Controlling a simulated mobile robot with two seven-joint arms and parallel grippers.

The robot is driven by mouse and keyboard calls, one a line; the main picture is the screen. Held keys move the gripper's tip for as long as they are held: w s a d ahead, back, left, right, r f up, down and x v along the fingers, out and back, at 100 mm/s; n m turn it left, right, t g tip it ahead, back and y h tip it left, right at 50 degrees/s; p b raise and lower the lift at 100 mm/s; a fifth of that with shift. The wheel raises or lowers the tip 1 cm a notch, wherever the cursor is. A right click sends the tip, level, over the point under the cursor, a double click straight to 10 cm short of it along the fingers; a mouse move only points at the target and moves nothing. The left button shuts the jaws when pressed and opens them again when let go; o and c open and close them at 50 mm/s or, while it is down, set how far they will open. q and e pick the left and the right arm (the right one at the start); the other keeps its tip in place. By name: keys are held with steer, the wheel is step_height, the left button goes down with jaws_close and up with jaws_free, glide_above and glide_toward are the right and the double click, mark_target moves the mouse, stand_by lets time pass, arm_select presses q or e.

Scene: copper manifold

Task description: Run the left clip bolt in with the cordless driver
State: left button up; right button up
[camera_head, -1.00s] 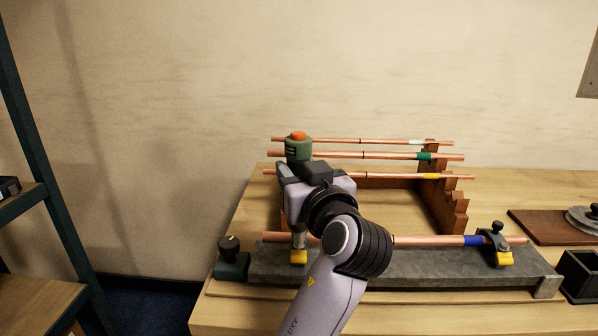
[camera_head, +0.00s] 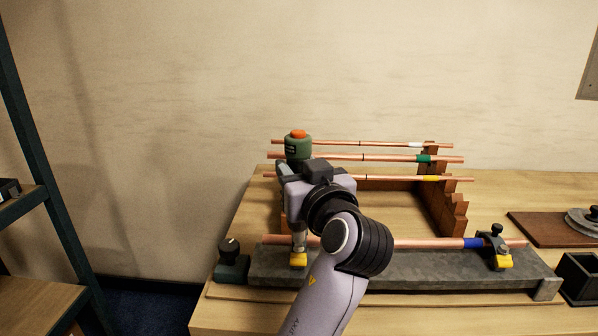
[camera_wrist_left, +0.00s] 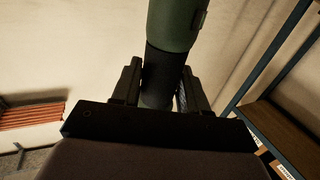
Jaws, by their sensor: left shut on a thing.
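The cordless driver (camera_head: 298,150), green with an orange top, stands upright over the left end of the grey block. My left gripper (camera_wrist_left: 160,92) is shut on the driver's dark grip, seen in the left wrist view. The driver's lower end is over the left clip (camera_head: 298,259), whose yellow part shows below it. The left clip bolt is hidden there, so I cannot tell how deep it sits. A copper pipe (camera_head: 425,242) with a blue band lies along the block. The right clip (camera_head: 503,259) has a dark knobbed bolt. My right gripper is out of view.
A wooden rack (camera_head: 452,208) behind holds copper pipes with white, green and yellow bands. A dark green holder (camera_head: 232,265) with a black knob stands left of the grey block (camera_head: 430,265). A dark bin (camera_head: 580,278) and a brown board (camera_head: 540,228) lie to the right.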

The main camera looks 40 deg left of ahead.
mark_target(304, 144)
arm_select(q)
steer(key=shift+r+p, duration=1.5)
steer(key=shift+r, duration=1.1)
steer(key=shift+d, duration=0.1)
